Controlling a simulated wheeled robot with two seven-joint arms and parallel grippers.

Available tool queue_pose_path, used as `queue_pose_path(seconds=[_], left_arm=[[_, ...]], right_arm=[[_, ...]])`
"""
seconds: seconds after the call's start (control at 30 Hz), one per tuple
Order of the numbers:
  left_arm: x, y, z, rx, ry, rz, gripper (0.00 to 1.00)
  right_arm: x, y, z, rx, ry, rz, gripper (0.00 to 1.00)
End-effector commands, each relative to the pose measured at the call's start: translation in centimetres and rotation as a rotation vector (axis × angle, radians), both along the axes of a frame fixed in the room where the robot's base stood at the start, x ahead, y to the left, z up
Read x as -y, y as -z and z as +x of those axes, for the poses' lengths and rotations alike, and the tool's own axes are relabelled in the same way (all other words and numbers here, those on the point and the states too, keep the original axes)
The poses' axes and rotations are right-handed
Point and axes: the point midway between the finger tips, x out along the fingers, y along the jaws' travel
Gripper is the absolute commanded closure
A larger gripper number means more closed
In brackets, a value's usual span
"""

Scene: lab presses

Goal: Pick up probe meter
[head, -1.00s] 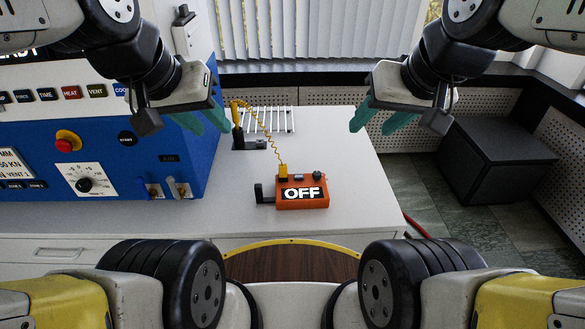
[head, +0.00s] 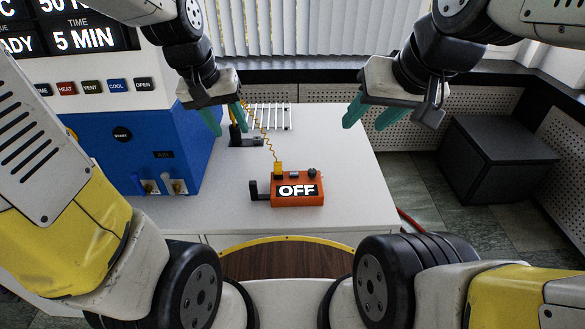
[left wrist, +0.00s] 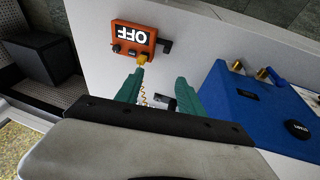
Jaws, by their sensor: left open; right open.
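The probe meter is an orange box (head: 297,199) with a white "OFF" display, lying on the white bench top. A yellow coiled cable runs from its yellow plug back to a yellow probe in a black stand (head: 240,138). In the left wrist view the meter (left wrist: 121,46) lies beyond the fingertips, toward the upper left. My left gripper (head: 228,120) is open and empty, above the bench near the probe stand; its teal fingers also show in the left wrist view (left wrist: 160,85). My right gripper (head: 366,114) is open and empty, above the bench's right edge.
A blue and white press (head: 165,130) with buttons and a display stands on the left of the bench (head: 345,190). A white slatted rack (head: 270,116) lies at the back. A dark box (head: 510,165) stands on the floor at right. The bench right of the meter is clear.

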Motion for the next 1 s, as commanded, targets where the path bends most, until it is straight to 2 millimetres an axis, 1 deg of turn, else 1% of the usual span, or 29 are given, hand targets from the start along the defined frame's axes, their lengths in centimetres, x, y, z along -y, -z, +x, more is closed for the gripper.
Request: queue_pose_path(seconds=[0.03, 0.17, 0.2, 0.27, 0.3, 0.4, 0.5, 0.83, 0.97, 1.0], left_arm=[[0.5, 1.9, 1.2, -0.041, 0.001, 0.013, 0.55], [1.2, 6.6, 4.0, -0.124, -0.008, 0.052, 0.55], [1.4, 8.2, 4.6, -0.148, -0.011, 0.068, 0.55], [1.7, 10.4, 5.5, -0.18, -0.013, 0.089, 0.55], [1.8, 11.9, 6.0, -0.198, -0.015, 0.105, 0.55], [2.0, 14.9, 6.9, -0.234, -0.015, 0.139, 0.55], [2.1, 16.9, 7.3, -0.256, -0.016, 0.163, 0.55], [2.2, 20.4, 7.4, -0.271, -0.018, 0.176, 0.55], [2.3, 21.9, 7.2, -0.271, -0.018, 0.176, 0.55], [2.3, 22.5, 7.0, -0.273, -0.018, 0.177, 0.55]], right_arm=[[0.0, 0.0, 0.0, 0.0, 0.0, 0.0, 0.53], [0.0, 0.0, 0.0, 0.0, 0.0, 0.0, 0.53], [0.0, 0.0, 0.0, 0.0, 0.0, 0.0, 0.53], [0.0, 0.0, 0.0, 0.0, 0.0, 0.0, 0.53], [0.0, 0.0, 0.0, 0.0, 0.0, 0.0, 0.53], [0.0, 0.0, 0.0, 0.0, 0.0, 0.0, 0.53], [0.0, 0.0, 0.0, 0.0, 0.0, 0.0, 0.53], [0.0, 0.0, 0.0, 0.0, 0.0, 0.0, 0.53], [0.0, 0.0, 0.0, 0.0, 0.0, 0.0, 0.53], [0.0, 0.0, 0.0, 0.0, 0.0, 0.0, 0.53]])
